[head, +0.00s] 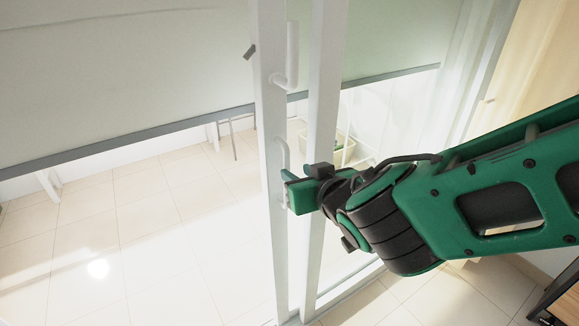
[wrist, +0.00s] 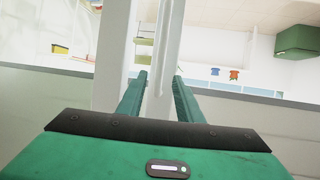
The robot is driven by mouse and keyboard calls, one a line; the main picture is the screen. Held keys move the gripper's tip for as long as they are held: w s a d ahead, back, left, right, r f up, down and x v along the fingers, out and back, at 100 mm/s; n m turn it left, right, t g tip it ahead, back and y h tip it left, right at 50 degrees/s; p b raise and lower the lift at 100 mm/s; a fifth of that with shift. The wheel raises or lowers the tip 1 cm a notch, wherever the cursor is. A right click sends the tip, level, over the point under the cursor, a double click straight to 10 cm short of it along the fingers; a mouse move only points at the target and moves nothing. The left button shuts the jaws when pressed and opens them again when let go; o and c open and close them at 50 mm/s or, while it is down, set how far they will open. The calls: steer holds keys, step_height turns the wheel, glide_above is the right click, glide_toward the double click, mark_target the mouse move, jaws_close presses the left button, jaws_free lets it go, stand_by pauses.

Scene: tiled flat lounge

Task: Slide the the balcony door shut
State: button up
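The balcony door (head: 270,110) is a glazed slider with white upright frames. A second white upright (head: 325,100) stands just to its right. A white pull handle (head: 292,55) is high on the door, and a smaller white handle shape (head: 284,155) shows lower down. My gripper (head: 290,188) is at the white uprights by this lower handle. In the wrist view, the fingers of my gripper (wrist: 159,95) are apart, with a white upright (wrist: 160,60) showing between and beyond them. I cannot tell whether they touch it. The fingertips partly hide the lower handle.
Pale blinds (head: 120,70) cover the upper glass, each with a grey bottom bar. Light floor tiles (head: 130,230) lie beyond the glass, with a basket (head: 330,145) behind the uprights. A cream curtain (head: 535,60) hangs at right, and a wooden piece of furniture (head: 562,305) is at the lower right.

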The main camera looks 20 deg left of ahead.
mark_target(288, 167)
steer(key=x, duration=0.9)
steer(key=shift+f, duration=0.1)
steer(key=shift+c, duration=0.4)
